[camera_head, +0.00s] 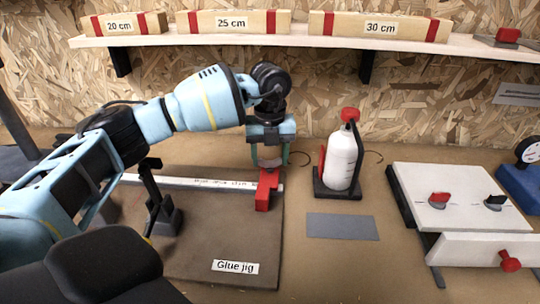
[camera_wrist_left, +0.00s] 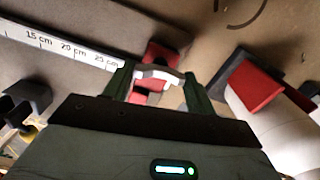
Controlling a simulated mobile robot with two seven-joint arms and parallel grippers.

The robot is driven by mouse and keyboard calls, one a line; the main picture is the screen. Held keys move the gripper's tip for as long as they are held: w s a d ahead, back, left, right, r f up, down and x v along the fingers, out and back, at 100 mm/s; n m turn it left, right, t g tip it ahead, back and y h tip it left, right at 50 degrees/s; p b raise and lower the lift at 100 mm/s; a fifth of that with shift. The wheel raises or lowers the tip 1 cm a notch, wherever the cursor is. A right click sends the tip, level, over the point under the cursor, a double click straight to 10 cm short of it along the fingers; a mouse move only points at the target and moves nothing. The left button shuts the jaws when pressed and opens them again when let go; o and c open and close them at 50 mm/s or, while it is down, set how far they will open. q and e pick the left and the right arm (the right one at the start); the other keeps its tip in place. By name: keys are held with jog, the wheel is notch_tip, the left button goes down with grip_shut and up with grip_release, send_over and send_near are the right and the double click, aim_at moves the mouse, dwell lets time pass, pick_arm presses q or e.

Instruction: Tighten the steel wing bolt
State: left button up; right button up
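My left gripper (camera_head: 269,163) points down over the red block (camera_head: 265,190) at the right end of the white ruler strip (camera_head: 207,183). In the left wrist view, a pale grey winged piece, the steel wing bolt (camera_wrist_left: 157,72), spans the gap between the two dark green fingertips (camera_wrist_left: 158,78). Both fingers appear to meet its ends, so the gripper looks shut on it. Red clamp parts (camera_wrist_left: 155,92) show below and behind the wing. In the head view the gripper mostly hides the bolt. My right gripper is not in view.
A white bottle (camera_head: 341,160) with a red cap stands close to the gripper's right. A grey plate (camera_head: 342,226) lies in front of it. A white board (camera_head: 450,196) with red and black knobs stands further right. A shelf (camera_head: 285,40) runs above the arm.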

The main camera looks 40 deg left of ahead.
pick_arm(q)
jog(key=shift+c, duration=0.8)
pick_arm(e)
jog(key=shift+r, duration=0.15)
